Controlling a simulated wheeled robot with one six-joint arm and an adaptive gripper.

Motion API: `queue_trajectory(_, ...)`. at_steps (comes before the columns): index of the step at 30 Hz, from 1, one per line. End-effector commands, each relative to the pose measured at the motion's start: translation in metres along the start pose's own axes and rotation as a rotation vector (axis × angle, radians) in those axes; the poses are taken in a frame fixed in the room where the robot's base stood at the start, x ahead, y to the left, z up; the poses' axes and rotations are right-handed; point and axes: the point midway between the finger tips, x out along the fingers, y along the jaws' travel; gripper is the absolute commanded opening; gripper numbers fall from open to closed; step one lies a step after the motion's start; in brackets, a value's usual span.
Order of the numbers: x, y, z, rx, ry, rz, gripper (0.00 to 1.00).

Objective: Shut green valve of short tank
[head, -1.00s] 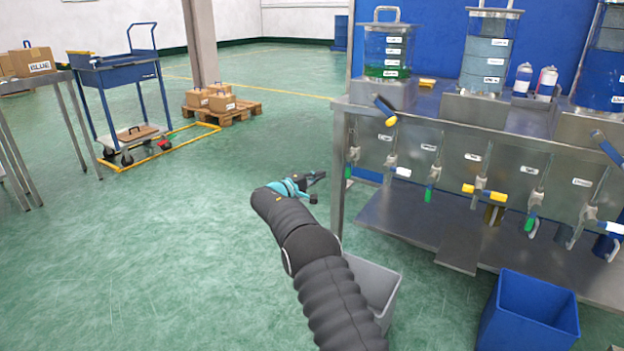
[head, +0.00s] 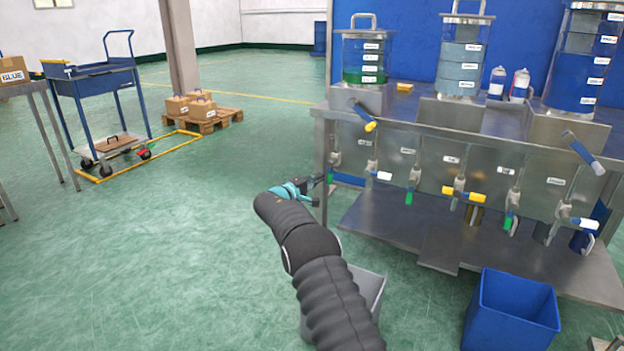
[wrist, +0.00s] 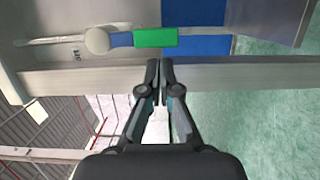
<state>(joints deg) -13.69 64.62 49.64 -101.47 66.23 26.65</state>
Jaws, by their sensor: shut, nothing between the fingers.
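The short tank (head: 362,62), with green liquid, stands at the left end of the steel bench. A valve with a green-ended handle (wrist: 155,37) shows in the wrist view. Its blue part joins a round grey valve body (wrist: 97,40), and the handle lies in line with the pipe. My gripper (wrist: 160,62) is shut and empty, its tips just below the green handle in that picture, with a small gap seen between them. In the head view my gripper (head: 322,181) is beside the bench's left leg, near the leftmost valve; that valve's handle is largely hidden there.
Other valves, such as a yellow-handled one (head: 463,193) and a green-handled one (head: 409,197), line the bench front (head: 440,127). A bench leg (head: 322,165) stands close to my gripper. A blue bin (head: 512,312) and a grey bin (head: 368,285) are on the floor.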

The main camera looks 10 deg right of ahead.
Motion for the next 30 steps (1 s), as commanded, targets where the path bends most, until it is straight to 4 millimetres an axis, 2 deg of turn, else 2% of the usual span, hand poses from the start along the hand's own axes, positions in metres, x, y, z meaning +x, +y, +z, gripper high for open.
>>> queue_trajectory(6,0.0015,0.0002,0.0082,0.0,0.001,0.0,0.0)
queue_trajectory(30,0.0027,-0.0026,0.0129,-0.063,0.0,0.016,0.0)
